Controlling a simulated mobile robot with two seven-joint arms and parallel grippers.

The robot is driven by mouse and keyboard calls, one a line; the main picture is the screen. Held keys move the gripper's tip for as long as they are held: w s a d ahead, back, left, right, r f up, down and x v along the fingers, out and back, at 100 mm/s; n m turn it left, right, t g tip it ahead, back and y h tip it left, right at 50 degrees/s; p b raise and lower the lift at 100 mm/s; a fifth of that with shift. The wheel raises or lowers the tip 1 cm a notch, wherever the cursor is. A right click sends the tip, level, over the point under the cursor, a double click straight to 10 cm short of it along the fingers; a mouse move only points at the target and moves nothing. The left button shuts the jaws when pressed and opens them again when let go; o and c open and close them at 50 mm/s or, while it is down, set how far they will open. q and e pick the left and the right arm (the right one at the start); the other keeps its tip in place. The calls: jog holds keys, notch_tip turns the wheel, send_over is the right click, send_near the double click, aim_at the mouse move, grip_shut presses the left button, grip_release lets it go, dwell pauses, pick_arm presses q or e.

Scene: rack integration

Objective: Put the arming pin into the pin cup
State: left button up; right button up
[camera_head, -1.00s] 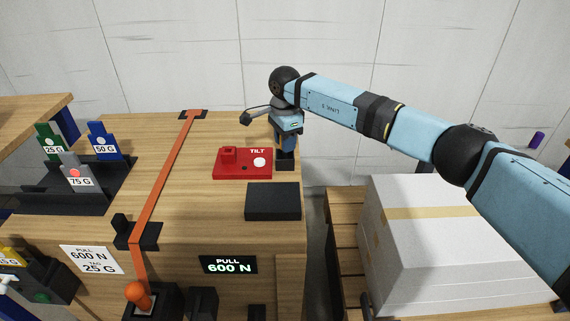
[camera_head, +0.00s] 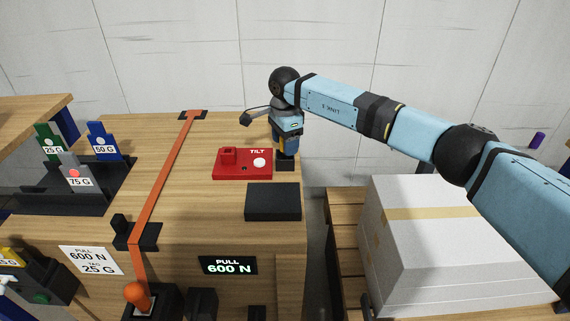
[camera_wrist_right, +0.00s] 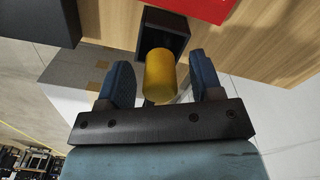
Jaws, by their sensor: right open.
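The arming pin, a yellow cylinder (camera_wrist_right: 160,76), stands between the two blue fingers of my right gripper (camera_wrist_right: 160,80) in the right wrist view. The fingers are open, with a gap on either side of the pin. The black square pin cup (camera_wrist_right: 164,28) lies just beyond, and the pin's far end overlaps its opening; how deep it sits is hidden. In the head view my right gripper (camera_head: 287,151) points down just above the pin cup (camera_head: 285,165) at the table's right edge. A sliver of yellow shows by its fingers. My left gripper is not clearly seen.
A red TILT block (camera_head: 242,170) sits left of the cup, and a black pad (camera_head: 272,202) in front of it. An orange strap (camera_head: 170,170) crosses the wooden table. A large white box (camera_head: 415,240) stands to the right, below.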

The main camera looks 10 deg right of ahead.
pick_arm(q)
jog(key=shift+a+p, duration=0.15)
jog(key=shift+p, duration=0.6)
pick_arm(e)
notch_tip(320, 180, up, 13)
jog(key=shift+r, duration=0.2)
pick_arm(q)
jog(key=shift+s+r, duration=0.1)
pick_arm(e)
jog(key=shift+f, duration=0.1)
